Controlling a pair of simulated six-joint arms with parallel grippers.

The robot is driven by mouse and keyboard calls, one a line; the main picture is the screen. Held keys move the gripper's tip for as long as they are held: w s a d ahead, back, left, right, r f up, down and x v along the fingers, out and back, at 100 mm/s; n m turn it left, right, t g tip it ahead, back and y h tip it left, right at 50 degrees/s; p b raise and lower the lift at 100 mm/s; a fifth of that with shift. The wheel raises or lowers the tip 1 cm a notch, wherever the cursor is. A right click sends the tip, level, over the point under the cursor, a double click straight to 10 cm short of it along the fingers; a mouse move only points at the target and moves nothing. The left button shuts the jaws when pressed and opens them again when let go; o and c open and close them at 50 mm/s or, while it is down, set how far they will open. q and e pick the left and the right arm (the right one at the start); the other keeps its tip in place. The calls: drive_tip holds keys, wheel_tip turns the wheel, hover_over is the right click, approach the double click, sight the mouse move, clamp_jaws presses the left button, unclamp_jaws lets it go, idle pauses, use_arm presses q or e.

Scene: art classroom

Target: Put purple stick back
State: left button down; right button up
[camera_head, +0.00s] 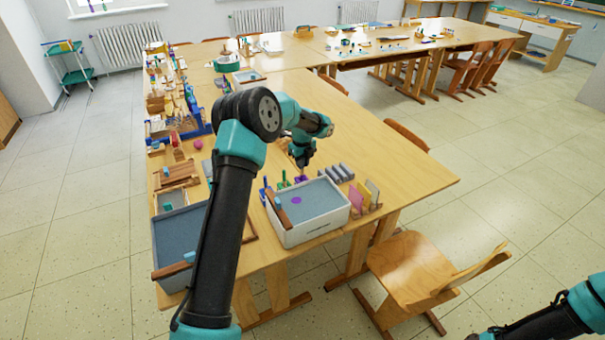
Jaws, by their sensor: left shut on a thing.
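My left gripper (302,164) points down over the back edge of a white box (313,234) with a grey-blue top. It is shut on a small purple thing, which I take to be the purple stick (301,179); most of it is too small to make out. A green stick (284,180) and a blue stick (265,184) stand to its left, behind the box. A purple round spot (297,200) shows on the box's grey-blue surface. Part of my right arm shows at the lower right; its gripper is out of view.
A wooden bar (281,210) lies on the white box's left side. Grey blocks (337,173) and upright coloured panels (366,196) stand to the right. A second grey-topped box (178,238) is at left, partly behind my left arm. The table's right part (400,165) is clear.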

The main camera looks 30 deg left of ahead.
sight(302, 180)
use_arm(q)
drive_tip(key=shift+f, duration=0.3)
drive_tip(key=shift+f, duration=0.15)
drive_tip(key=shift+f, duration=1.7)
drive_tip(key=shift+f, duration=0.2)
drive_tip(key=c, duration=1.1)
unclamp_jaws()
drive_tip(key=shift+c, duration=0.2)
drive_tip(key=shift+r, duration=0.15)
wheel_tip(302, 180, up, 12)
drive_tip(key=shift+r, duration=0.1)
